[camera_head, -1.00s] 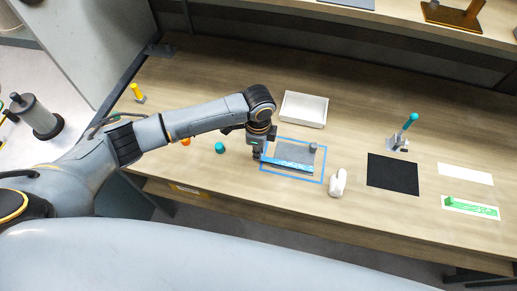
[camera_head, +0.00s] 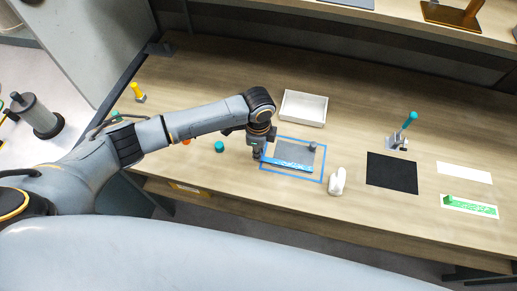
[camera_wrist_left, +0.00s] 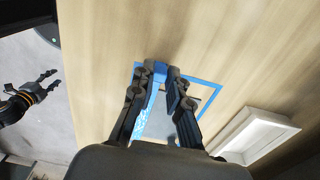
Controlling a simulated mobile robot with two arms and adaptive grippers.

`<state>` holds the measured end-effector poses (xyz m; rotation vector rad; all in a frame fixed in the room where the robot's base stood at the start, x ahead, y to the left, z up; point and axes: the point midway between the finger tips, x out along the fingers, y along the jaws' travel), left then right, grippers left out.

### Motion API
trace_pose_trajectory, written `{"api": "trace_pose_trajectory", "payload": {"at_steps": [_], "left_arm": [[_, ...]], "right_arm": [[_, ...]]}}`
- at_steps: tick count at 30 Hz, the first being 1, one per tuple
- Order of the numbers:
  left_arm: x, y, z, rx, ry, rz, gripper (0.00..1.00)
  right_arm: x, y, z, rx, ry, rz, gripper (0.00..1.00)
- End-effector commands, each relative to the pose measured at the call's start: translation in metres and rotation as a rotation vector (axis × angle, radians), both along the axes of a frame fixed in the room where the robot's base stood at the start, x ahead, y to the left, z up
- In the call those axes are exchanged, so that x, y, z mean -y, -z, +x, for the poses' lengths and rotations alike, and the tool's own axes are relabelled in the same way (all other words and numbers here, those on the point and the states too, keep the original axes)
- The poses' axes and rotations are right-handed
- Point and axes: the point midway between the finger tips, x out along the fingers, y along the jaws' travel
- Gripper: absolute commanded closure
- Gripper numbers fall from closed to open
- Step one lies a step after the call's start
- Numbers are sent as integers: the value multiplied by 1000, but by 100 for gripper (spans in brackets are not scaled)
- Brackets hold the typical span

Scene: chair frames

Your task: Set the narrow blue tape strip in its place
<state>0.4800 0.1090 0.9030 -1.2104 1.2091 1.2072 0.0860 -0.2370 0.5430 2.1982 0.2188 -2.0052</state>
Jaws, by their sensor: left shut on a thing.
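The narrow blue tape strip (camera_head: 290,166) lies along the near edge of a grey plate (camera_head: 294,152), inside a blue outlined rectangle (camera_head: 324,163) on the bench. My left gripper (camera_head: 257,154) is shut on the strip's left end. In the left wrist view the strip (camera_wrist_left: 142,121) runs between and below the fingers of my left gripper (camera_wrist_left: 161,72), which partly hide it. I cannot tell whether the strip touches the plate along its whole length. My right gripper (camera_wrist_left: 38,88) shows in the left wrist view, fingers spread and empty, over the floor beside the bench.
A small dark knob (camera_head: 312,147) stands on the plate's right side. A white tray (camera_head: 304,108) is behind, a white object (camera_head: 337,181) at right. Further right are a black mat (camera_head: 392,172), a teal-handled tool (camera_head: 407,130) and a green piece (camera_head: 468,205). A teal knob (camera_head: 219,146) stands left.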

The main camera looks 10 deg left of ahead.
Motion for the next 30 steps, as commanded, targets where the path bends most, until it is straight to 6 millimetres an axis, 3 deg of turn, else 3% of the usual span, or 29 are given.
{"api": "trace_pose_trajectory", "payload": {"at_steps": [7,8,11,12,18,21,30], "left_arm": [[0,5,0,1,0,-1,100],[0,5,0,1,0,-1,81],[0,5,0,1,0,-1,60],[0,5,0,1,0,-1,58],[0,5,0,1,0,0,58],[0,5,0,1,0,0,43],[0,4,0,1,0,0,43]], "right_arm": [[0,2,0,0,1,0,60],[0,2,0,0,1,0,60],[0,2,0,0,1,0,60],[0,2,0,0,1,0,60],[0,2,0,0,1,0,60],[-1,2,0,0,1,1,60],[-3,1,0,-1,1,4,60]]}}
